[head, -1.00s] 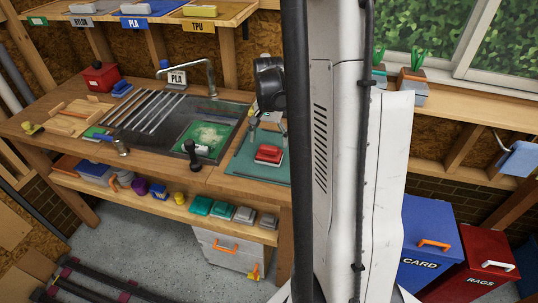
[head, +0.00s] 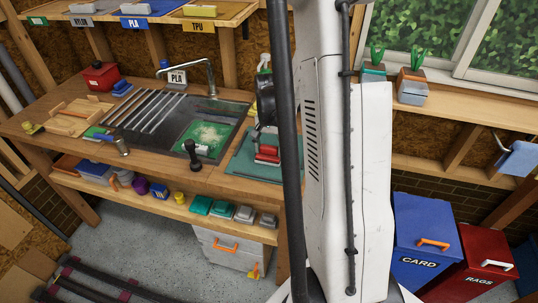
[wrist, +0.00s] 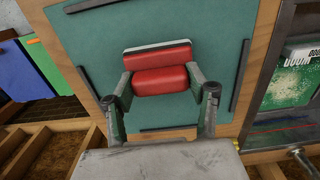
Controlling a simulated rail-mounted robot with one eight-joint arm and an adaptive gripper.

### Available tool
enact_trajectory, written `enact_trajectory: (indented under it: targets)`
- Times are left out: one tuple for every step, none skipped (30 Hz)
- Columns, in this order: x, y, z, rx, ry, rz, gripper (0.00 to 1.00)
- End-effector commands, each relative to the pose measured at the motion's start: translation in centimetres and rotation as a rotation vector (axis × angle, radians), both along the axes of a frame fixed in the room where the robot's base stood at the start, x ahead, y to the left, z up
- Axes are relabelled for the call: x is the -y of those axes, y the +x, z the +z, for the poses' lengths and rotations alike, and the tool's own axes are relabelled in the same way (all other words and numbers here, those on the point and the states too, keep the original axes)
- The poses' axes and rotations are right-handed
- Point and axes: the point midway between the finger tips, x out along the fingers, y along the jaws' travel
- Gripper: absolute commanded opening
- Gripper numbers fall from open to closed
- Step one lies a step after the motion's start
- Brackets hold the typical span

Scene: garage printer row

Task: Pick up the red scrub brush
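The red scrub brush (wrist: 160,82) lies on the green mat (wrist: 90,55) at the right end of the bench. In the wrist view it shows as a red block with a pale far edge and a rounded red part nearer me. My gripper (wrist: 159,72) is over it, with one finger at each end of the rounded part. Any gap between fingers and brush is too small to judge. In the head view the brush (head: 267,153) is partly hidden by my gripper and arm.
The sink (head: 208,132) with its tap is left of the mat, and a black-handled tool (head: 192,153) stands at the bench's front. Dark strips edge the mat. The blue CARD bin (head: 425,232) and red RAGS bin (head: 480,262) stand at right.

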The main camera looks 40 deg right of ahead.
Motion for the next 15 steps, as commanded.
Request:
enact_trajectory:
  targets:
    - [0.00,0.00,0.01,0.000,0.000,0.000,0.32]
    - [0.00,0.00,0.01,0.000,0.000,0.000,0.28]
    - [0.00,0.00,0.01,0.000,0.000,0.000,0.23]
    - [0.00,0.00,0.01,0.000,0.000,0.000,0.21]
    - [0.00,0.00,0.01,0.000,0.000,0.000,0.21]
    - [0.00,0.00,0.01,0.000,0.000,0.000,0.21]
    - [0.00,0.00,0.01,0.000,0.000,0.000,0.21]
    - [0.00,0.00,0.02,0.000,0.000,0.000,0.21]
    - [0.00,0.00,0.03,0.000,0.000,0.000,0.21]
    - [0.00,0.00,0.06,0.000,0.000,0.000,0.21]
    - [0.00,0.00,0.11,0.000,0.000,0.000,0.21]
    - [0.00,0.00,0.20,0.000,0.000,0.000,0.21]
    - [0.00,0.00,0.30,0.000,0.000,0.000,0.21]
    - [0.01,0.01,0.43,0.000,0.000,0.000,0.21]
    - [0.01,0.02,0.64,0.000,0.000,0.000,0.21]
